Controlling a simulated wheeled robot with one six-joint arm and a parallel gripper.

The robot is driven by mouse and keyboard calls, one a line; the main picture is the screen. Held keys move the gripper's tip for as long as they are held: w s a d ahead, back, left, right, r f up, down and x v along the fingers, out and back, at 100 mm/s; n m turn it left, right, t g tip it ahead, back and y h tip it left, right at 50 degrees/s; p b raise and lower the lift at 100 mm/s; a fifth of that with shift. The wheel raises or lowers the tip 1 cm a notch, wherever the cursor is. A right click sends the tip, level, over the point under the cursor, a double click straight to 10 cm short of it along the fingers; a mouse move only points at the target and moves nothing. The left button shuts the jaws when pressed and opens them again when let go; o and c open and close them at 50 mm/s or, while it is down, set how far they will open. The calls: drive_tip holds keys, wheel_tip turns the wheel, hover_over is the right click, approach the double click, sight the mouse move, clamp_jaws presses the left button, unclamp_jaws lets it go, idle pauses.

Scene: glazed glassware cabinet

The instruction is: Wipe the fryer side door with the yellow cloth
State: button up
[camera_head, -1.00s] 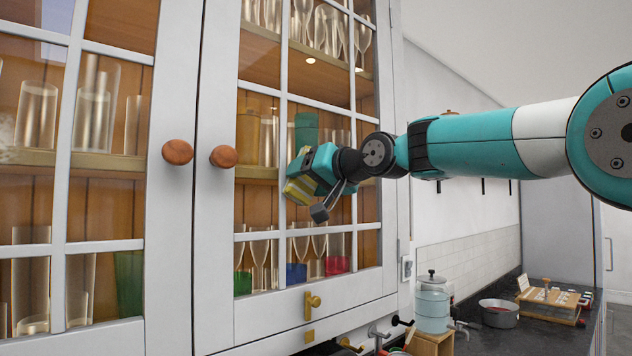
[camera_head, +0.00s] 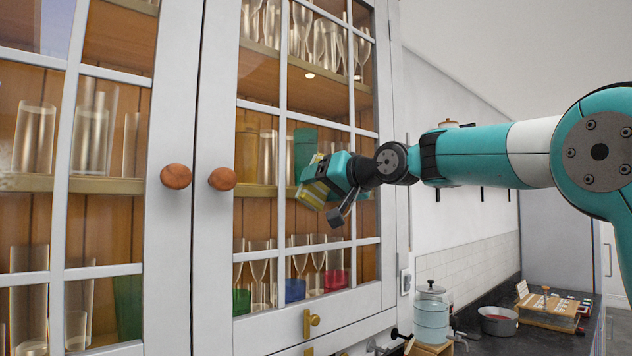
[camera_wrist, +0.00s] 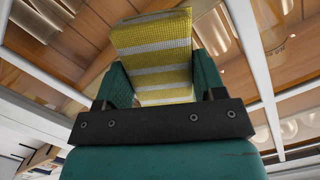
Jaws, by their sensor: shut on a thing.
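The yellow cloth (camera_head: 314,193), with pale stripes, is held in my gripper (camera_head: 328,178) in front of the glass of the right-hand cabinet door (camera_head: 215,250). In the wrist view the cloth (camera_wrist: 155,45) is pinched between the two teal fingers of my gripper (camera_wrist: 160,82). The cloth's far end is near the panes and white bars of this door; I cannot tell whether it touches. The door is closed, with a round wooden knob (camera_head: 222,179) and a brass latch (camera_head: 312,322) at its lower edge. No fryer can be made out.
The left cabinet door (camera_head: 172,240) is closed, with its own knob (camera_head: 175,176). Glassware stands on shelves behind the panes. Below right, a dark counter (camera_head: 480,342) carries a glass dispenser (camera_head: 431,310), a metal pot (camera_head: 498,321) and a wooden rack (camera_head: 548,304).

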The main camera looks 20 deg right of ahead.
sight(297, 187)
drive_tip(key=w+d+p, duration=0.2)
drive_tip(key=w+d, duration=0.1)
drive_tip(key=d, duration=0.4)
drive_tip(key=shift+p, duration=0.35)
drive_tip(key=shift+f, duration=0.1)
drive_tip(key=shift+s+a+b, duration=0.3)
drive_tip(key=shift+a+b, duration=0.1)
drive_tip(key=shift+a, duration=0.3)
drive_tip(key=shift+s+a+b, duration=0.25)
drive_tip(key=shift+a+b, duration=0.1)
drive_tip(key=shift+a, duration=0.4)
drive_tip(key=shift+s+a+b, duration=0.3)
drive_tip(key=shift+a+b, duration=0.1)
drive_tip(key=shift+a, duration=0.3)
drive_tip(key=shift+s+a+b, duration=0.45)
drive_tip(key=shift+a+b, duration=0.05)
drive_tip(key=shift+a, duration=0.55)
drive_tip(key=shift+s+a+b, duration=0.45)
drive_tip(key=shift+a, duration=0.6)
drive_tip(key=shift+s+a+b, duration=0.45)
drive_tip(key=shift+a+b, duration=0.05)
drive_tip(key=shift+a, duration=0.55)
drive_tip(key=shift+d, duration=0.1)
